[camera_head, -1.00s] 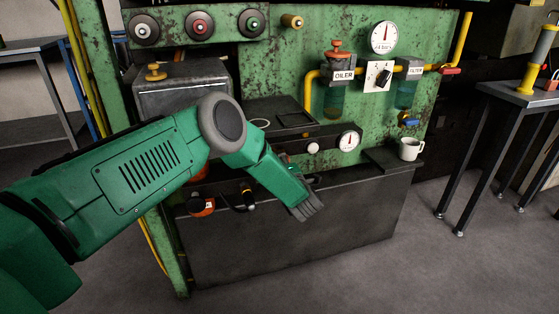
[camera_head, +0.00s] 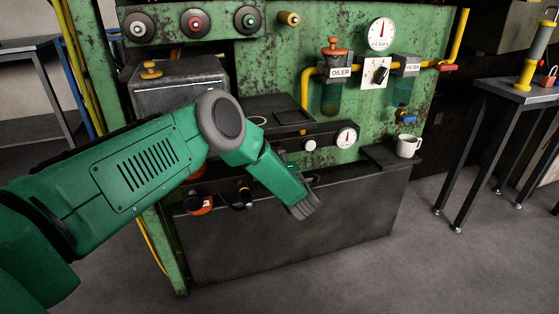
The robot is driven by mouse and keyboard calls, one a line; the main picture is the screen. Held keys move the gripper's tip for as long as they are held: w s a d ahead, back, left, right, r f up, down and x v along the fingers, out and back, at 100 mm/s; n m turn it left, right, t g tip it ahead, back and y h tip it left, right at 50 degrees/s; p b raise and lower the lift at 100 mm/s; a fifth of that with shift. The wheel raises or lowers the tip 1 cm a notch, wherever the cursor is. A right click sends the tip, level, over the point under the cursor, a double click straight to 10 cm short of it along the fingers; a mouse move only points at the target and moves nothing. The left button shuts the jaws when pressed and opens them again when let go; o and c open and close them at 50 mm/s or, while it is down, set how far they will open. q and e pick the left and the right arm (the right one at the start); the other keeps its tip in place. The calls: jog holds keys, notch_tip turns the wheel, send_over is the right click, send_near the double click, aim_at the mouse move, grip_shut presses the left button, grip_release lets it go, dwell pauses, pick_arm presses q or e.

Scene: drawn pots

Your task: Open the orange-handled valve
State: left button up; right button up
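An orange-red lever handle (camera_head: 447,66) sits on the yellow pipe at the right end of the green panel. Another orange knob (camera_head: 333,48) tops the oiler, and a red-orange part (camera_head: 201,205) shows low on the machine's front left. I cannot tell for certain which is the valve named. My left gripper (camera_head: 306,207) hangs in front of the dark lower cabinet, well below and left of the pipe lever. Its fingers point down and right and overlap, so their opening is unclear. I see nothing held. My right gripper is out of view.
A white mug (camera_head: 408,146) stands on the ledge's right end. A gauge (camera_head: 346,138) and knobs line the ledge front. The filter (camera_head: 403,92) hangs beside the oiler. A metal table (camera_head: 517,92) stands right. Floor (camera_head: 415,265) is free in front.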

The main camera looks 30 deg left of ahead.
pick_arm(q)
jog(key=v, duration=1.2)
jog(key=shift+w+f, duration=0.15)
